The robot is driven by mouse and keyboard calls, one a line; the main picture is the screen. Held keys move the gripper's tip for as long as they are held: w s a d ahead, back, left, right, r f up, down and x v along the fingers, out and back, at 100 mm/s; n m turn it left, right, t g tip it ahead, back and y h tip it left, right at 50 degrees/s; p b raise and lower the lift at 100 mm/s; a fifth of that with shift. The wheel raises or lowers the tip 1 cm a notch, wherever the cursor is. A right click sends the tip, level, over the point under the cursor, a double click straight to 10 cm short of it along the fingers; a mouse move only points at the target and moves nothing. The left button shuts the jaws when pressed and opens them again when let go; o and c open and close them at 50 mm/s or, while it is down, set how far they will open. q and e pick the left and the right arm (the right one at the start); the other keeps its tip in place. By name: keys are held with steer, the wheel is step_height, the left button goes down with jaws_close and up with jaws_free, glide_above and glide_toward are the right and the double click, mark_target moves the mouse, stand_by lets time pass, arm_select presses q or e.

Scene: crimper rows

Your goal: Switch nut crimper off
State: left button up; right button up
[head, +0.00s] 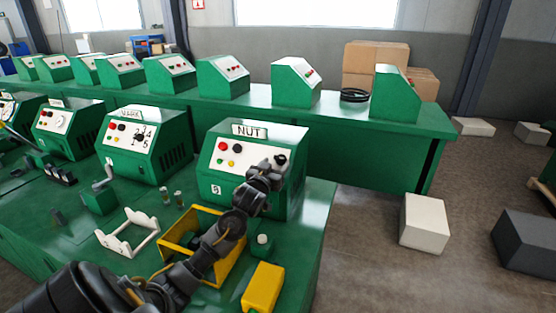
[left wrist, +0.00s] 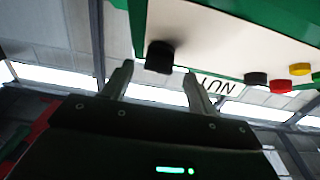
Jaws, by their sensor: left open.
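The nut crimper (head: 290,140) is a green box with a pale sloped front panel and a "NUT" label (head: 249,131). A black knob (head: 281,159) sits at the right of its panel. In the left wrist view the knob (left wrist: 160,57) shows just beyond and between my fingertips, with the upside-down label (left wrist: 217,86) beside one finger. My left gripper (head: 272,168) is in front of the panel's right side. It also shows in the left wrist view (left wrist: 160,76), open, with nothing held. I cannot tell whether a finger touches the knob. My right gripper is out of view.
Red and yellow buttons (head: 222,145) are on the panel's left. A yellow bin (head: 176,236), a yellow block (head: 263,287) and a white bracket (head: 128,232) are on the green bench in front. Another crimper (head: 138,140) stands to the left. A second row stands behind.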

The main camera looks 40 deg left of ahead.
mark_target(280, 159)
arm_select(q)
steer(key=shift+x, duration=1.45)
steer(key=shift+c, duration=0.2)
steer(key=c, duration=0.9)
